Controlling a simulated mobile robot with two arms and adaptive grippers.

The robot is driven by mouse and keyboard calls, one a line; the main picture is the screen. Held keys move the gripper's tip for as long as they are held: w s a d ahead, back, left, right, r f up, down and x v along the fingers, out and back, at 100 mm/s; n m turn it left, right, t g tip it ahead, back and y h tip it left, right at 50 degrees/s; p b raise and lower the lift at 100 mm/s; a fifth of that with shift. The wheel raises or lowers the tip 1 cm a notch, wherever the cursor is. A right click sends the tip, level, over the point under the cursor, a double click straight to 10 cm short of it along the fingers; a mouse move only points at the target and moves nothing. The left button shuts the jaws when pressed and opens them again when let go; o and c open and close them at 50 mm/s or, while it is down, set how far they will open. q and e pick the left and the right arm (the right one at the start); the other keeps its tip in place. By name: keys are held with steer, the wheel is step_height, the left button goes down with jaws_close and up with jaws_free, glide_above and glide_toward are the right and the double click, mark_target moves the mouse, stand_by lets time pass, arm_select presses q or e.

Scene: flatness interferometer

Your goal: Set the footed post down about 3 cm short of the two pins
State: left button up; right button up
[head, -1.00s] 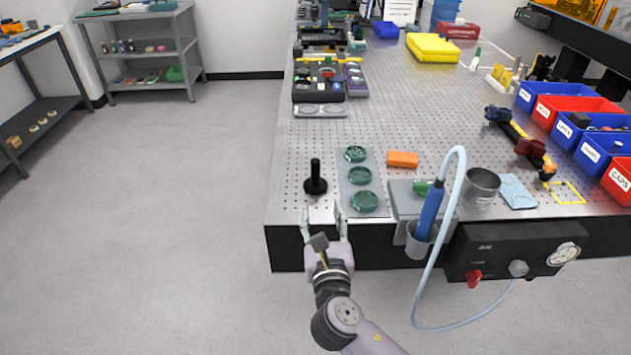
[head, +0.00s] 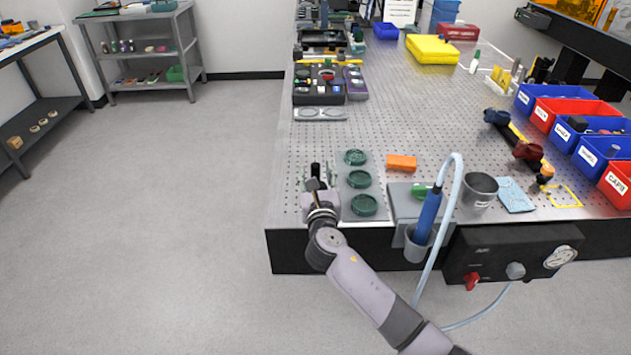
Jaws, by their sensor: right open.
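The footed post (head: 315,168) is black and stands upright near the left front corner of the perforated metal table. Only its upper part shows; my gripper hides its foot. My right gripper (head: 318,174) is open, with one finger on each side of the post. I cannot tell whether the fingers touch it. I cannot make out the two pins in this view. My left gripper is not in view.
A grey plate with several green round pieces (head: 363,178) lies just right of the post. The table (head: 300,150) is clear behind the post.

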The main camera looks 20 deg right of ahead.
steer(key=shift+x, duration=1)
steer(key=shift+c, duration=0.6)
jaws_close()
